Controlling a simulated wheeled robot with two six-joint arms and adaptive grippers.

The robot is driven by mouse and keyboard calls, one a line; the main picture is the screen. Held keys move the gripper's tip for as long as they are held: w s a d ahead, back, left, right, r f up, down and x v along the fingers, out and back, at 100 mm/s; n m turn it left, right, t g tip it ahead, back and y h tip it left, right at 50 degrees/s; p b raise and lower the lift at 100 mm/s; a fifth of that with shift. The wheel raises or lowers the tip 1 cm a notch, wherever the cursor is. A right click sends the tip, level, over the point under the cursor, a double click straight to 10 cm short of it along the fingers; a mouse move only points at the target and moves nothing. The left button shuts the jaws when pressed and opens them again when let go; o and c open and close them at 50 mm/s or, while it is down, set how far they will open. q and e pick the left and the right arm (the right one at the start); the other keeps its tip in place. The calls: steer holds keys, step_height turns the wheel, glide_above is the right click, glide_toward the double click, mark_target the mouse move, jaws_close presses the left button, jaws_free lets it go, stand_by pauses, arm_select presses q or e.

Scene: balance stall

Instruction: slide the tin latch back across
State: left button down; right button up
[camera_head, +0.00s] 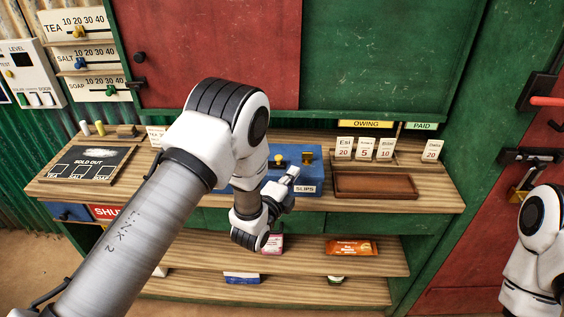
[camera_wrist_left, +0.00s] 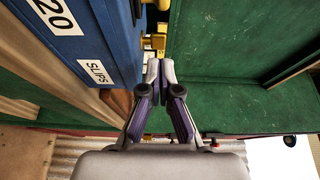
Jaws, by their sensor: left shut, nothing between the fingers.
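The blue tin (camera_head: 312,175) stands on the wooden counter, with a white SLIPS label on its front. A brass latch (camera_head: 307,157) and a yellow knob (camera_head: 279,160) show on its top. My left gripper (camera_head: 293,173) is at the tin's front top edge, its fingers closed with nothing between them. My left arm hides the tin's left part. In the left wrist view the tin (camera_wrist_left: 95,35) is at left, and yellow latch parts (camera_wrist_left: 153,43) lie just beyond the gripper's tips (camera_wrist_left: 160,68). I cannot tell whether they touch. My right gripper is out of view.
An empty brown tray (camera_head: 375,186) and several price cards (camera_head: 365,148) are right of the tin. Shelves below hold an orange packet (camera_head: 351,248). A red door (camera_head: 490,190) with a bolt is at right.

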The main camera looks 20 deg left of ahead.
mark_target(270, 174)
arm_select(q)
steer(key=w+a, duration=0.1)
steer(key=w+a+p, duration=0.1)
steer(key=a, duration=0.1)
steer(key=shift+w+r, duration=0.1)
steer(key=shift+r, duration=0.05)
steer(key=shift+a, duration=0.4)
steer(key=shift+d, duration=0.1)
steer(key=shift+w, duration=0.1)
steer(key=a, duration=0.1)
steer(key=s+a, duration=0.1)
steer(key=a, duration=0.1)
steer(key=shift+a, duration=0.15)
